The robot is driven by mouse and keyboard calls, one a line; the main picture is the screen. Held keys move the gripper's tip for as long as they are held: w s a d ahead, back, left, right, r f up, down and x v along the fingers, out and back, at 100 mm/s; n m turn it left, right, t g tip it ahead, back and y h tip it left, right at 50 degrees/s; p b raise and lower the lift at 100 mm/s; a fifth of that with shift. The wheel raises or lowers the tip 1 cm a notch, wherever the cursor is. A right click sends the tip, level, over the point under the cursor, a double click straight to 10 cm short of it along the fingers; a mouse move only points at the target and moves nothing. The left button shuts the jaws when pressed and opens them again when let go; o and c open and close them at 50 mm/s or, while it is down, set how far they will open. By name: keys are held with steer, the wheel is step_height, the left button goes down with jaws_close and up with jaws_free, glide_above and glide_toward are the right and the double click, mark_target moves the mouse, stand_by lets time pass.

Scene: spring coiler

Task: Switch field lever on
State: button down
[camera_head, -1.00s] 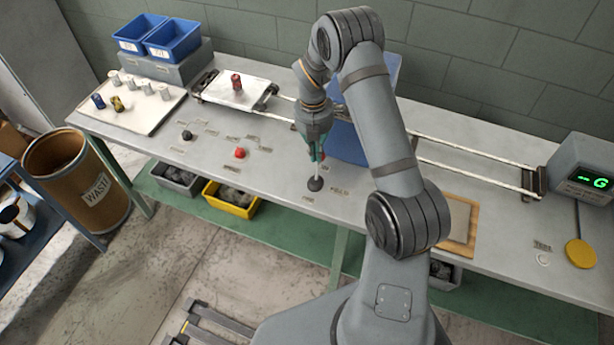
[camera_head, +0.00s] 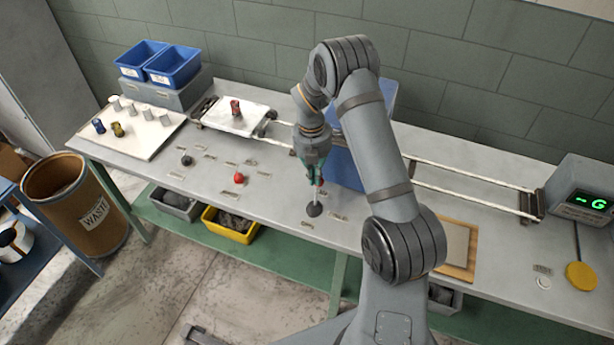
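A lever with a thin pale rod and a dark round base (camera_head: 314,210) stands on the grey bench, below my gripper in the picture. Small labels lie on the bench around it, too small to read, so I cannot confirm that it is the field lever. The rod leans slightly, its upper end to the right. My gripper (camera_head: 318,184) points down at the rod's upper end, with a bit of red showing between the green-tinted fingers. The fingers hide the lever's top. Whether they are closed on it is too small to tell.
A red knob (camera_head: 239,178) and a dark knob (camera_head: 187,160) sit to the left. Behind are two rails (camera_head: 460,191), a white plate (camera_head: 228,122) with a red part, and a blue panel (camera_head: 344,169). A display box (camera_head: 583,190) with green characters stands at right.

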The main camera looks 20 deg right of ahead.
step_height(320, 180, up, 11)
steer(key=w+b, duration=0.1)
steer(key=shift+a, duration=0.25)
stand_by(0.5)
